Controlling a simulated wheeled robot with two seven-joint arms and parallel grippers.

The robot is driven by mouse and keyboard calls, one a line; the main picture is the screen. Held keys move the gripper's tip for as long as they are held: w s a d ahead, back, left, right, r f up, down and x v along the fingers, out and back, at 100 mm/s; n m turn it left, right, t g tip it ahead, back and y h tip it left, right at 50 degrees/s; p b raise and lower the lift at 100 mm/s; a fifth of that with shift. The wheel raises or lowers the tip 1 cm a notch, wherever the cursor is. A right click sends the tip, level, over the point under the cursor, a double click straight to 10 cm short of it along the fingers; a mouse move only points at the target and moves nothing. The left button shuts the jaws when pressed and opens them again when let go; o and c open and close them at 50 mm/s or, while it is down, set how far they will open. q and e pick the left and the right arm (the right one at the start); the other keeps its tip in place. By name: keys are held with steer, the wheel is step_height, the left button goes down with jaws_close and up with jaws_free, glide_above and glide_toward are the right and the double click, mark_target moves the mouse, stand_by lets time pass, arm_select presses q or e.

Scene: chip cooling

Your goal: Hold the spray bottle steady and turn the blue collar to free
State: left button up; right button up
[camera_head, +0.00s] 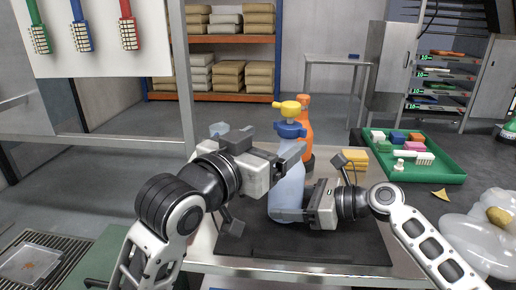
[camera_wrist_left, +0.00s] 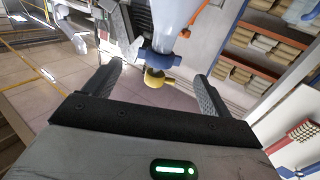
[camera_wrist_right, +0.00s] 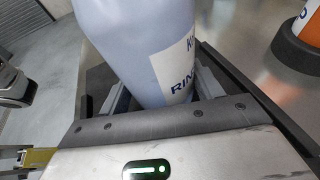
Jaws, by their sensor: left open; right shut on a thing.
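A pale blue spray bottle (camera_head: 287,188) stands upright on the dark mat (camera_head: 250,240). It has a blue collar (camera_head: 290,130) and a yellow spray head (camera_head: 287,108) on top. My right gripper (camera_head: 290,212) is shut on the bottle's lower body; the bottle also fills the right wrist view (camera_wrist_right: 140,45), with part of its label showing. My left gripper (camera_head: 285,158) is open beside the upper bottle, just below collar height. In the left wrist view, the collar (camera_wrist_left: 160,59) and spray head (camera_wrist_left: 158,77) appear between its open fingers (camera_wrist_left: 155,85), not gripped.
An orange bottle (camera_head: 305,122) with a dark base stands just behind the spray bottle. A green tray (camera_head: 445,172) with coloured blocks and a brush is at right. Yellow sponges (camera_head: 355,159) lie behind my right gripper. A clear plastic bag (camera_head: 485,235) lies at far right.

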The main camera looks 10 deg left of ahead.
arm_select(q)
steer(key=shift+v, duration=1.55)
arm_select(e)
steer(key=o, duration=0.8)
steer(key=shift+o, duration=0.2)
